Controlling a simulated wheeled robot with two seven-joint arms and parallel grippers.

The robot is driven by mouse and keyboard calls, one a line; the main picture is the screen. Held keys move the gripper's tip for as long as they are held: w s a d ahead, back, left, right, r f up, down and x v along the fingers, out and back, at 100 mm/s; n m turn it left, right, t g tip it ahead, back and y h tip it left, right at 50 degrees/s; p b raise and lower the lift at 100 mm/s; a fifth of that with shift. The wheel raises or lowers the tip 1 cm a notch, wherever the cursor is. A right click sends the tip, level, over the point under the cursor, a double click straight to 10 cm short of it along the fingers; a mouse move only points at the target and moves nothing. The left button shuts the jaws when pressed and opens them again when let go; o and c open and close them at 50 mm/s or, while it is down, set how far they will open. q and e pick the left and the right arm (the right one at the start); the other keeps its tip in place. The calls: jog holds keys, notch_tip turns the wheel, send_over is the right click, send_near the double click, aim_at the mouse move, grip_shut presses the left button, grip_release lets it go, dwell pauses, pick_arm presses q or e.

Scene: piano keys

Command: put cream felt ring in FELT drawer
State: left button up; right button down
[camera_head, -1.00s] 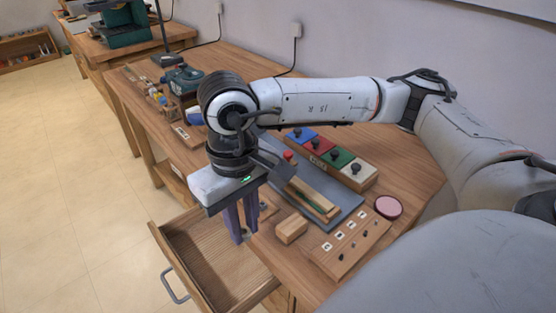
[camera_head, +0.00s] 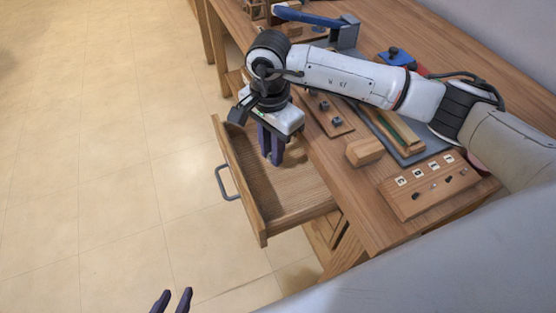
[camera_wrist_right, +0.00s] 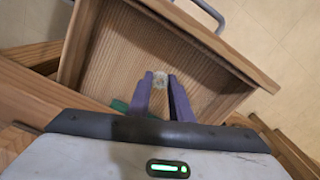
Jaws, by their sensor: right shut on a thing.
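The open wooden drawer (camera_head: 262,232) juts out from the bench, and its floor looks bare where visible. My right gripper (camera_head: 273,160) points down over the drawer. In the right wrist view its two purple fingers (camera_wrist_right: 164,80) are shut on a small pale piece, the cream felt ring (camera_wrist_right: 160,77), above the drawer floor (camera_wrist_right: 125,58). The ring is hidden in the head view. I cannot read a label on the drawer. My left gripper (camera_head: 172,300) is at the bottom edge of the head view, fingers apart, empty.
The bench top beside the drawer holds a wooden block (camera_head: 364,151), a board with pegs and white labels (camera_head: 430,187), a grey tray (camera_head: 412,157) and a blue clamp-like tool (camera_head: 310,17). The drawer's metal handle (camera_head: 225,183) faces the open floor.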

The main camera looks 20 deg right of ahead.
aim_at(273, 171)
jog(key=shift+f, duration=2.2)
jog(key=shift+f+b, duration=0.25)
jog(key=shift+b, duration=0.1)
jog(key=c, duration=1.6)
grip_release()
jog(key=shift+r, duration=0.1)
notch_tip(273, 171, up, 12)
jog(key=shift+r+p, duration=0.2)
jog(key=shift+p, duration=0.2)
